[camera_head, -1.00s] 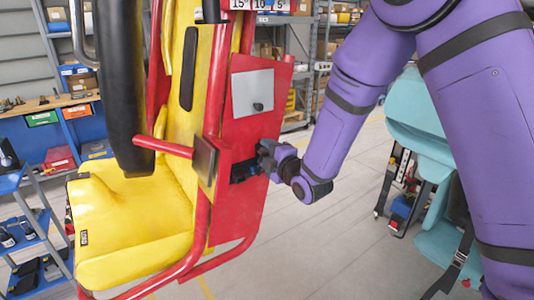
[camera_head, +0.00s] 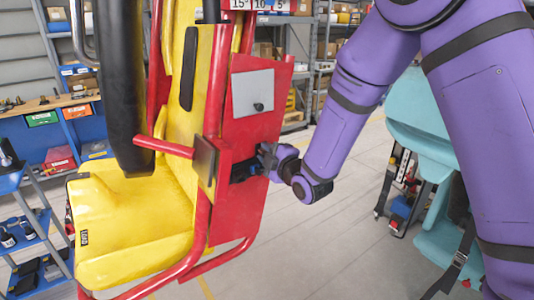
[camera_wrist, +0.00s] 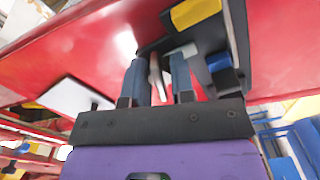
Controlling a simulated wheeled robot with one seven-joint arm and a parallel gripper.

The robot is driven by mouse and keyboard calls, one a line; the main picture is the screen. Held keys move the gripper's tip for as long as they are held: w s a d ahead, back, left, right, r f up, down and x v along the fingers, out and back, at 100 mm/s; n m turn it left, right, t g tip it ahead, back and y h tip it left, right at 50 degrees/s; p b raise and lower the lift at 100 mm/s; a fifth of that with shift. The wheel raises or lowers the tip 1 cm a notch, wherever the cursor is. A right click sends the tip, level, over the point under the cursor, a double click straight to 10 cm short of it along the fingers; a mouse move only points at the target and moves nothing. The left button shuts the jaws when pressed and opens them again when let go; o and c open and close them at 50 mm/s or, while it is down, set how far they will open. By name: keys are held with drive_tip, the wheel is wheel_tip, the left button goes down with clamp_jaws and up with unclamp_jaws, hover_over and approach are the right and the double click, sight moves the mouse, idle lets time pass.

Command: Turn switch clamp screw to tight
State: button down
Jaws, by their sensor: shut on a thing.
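The red side panel (camera_head: 262,123) of a yellow coaster seat (camera_head: 135,235) has a dark recess (camera_head: 238,172) low on its face. My gripper (camera_head: 264,161) reaches into the recess from the right. In the wrist view my gripper (camera_wrist: 158,78) has its two blue-grey fingers close around a thin, pale pinkish piece, which appears to be the switch clamp screw (camera_wrist: 156,72). The dark recess (camera_wrist: 237,35) beyond the fingertips holds a yellow block (camera_wrist: 195,12) and a blue part (camera_wrist: 219,63). The screw's turn angle cannot be told.
A pale plate (camera_head: 253,93) with a dark knob is on the panel above the recess. A red bar with a dark square pad (camera_head: 204,160) sticks out left of it. Open floor (camera_head: 320,255) lies below.

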drive_tip(key=m, duration=0.4)
drive_tip(key=shift+m, duration=0.3)
drive_tip(key=m, duration=0.3)
drive_tip(key=shift+m, duration=0.3)
drive_tip(key=m, duration=0.4)
drive_tip(key=shift+f+m, duration=0.1)
drive_tip(key=shift+m, duration=0.2)
drive_tip(key=m, duration=0.3)
drive_tip(key=shift+m, duration=0.3)
drive_tip(key=m, duration=1.3)
drive_tip(key=shift+m, duration=0.4)
drive_tip(key=c, duration=1)
unclamp_jaws()
